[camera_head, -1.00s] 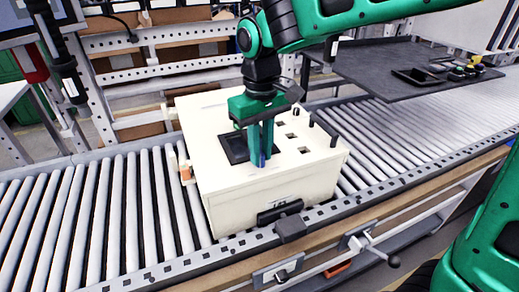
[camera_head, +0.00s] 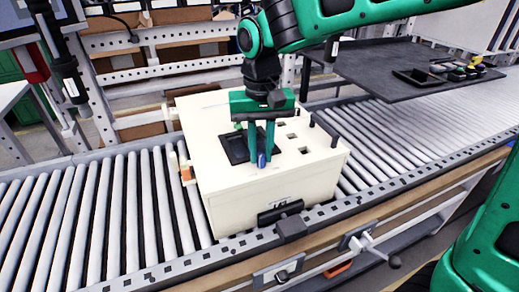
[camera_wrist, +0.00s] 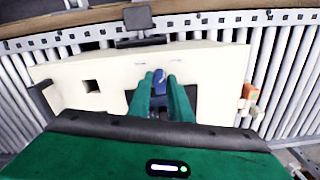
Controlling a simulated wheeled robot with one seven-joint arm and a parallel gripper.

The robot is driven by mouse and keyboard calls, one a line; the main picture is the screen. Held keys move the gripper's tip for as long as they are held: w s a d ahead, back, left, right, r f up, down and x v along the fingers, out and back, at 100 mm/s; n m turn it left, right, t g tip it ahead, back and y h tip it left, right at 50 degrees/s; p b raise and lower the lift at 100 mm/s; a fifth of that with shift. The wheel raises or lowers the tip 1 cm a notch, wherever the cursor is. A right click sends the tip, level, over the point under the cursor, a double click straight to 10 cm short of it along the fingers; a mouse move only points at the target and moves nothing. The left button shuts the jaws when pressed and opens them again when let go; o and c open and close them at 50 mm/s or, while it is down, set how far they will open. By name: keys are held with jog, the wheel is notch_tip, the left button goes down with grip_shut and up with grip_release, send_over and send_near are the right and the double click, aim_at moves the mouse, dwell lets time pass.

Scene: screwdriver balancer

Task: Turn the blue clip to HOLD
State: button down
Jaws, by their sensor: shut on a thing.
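The blue clip (camera_head: 261,160) is on top of the cream box (camera_head: 265,187), at the front edge of a dark square recess (camera_head: 234,149). My gripper (camera_head: 261,158) points down over the box with its two green fingers on either side of the clip. In the wrist view the blue clip (camera_wrist: 159,79) shows between the fingertips (camera_wrist: 160,82), and the fingers are shut on it. The fingers hide part of the clip, and I cannot read any marking for its position.
The box rests on a roller conveyor (camera_head: 100,215). Black posts (camera_head: 334,141) and small square holes (camera_head: 304,150) are on its right side. A black clamp (camera_head: 291,227) sits at its front edge. A dark side table (camera_head: 385,75) with small parts stands at the back right.

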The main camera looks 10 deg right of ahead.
aim_at(262, 153)
jog(key=shift+w+r, duration=0.1)
jog(key=shift+w, duration=0.05)
jog(key=c, duration=1.6)
grip_release()
notch_tip(262, 153, up, 11)
jog(key=shift+f, duration=0.2)
jog(key=shift+d, duration=0.2)
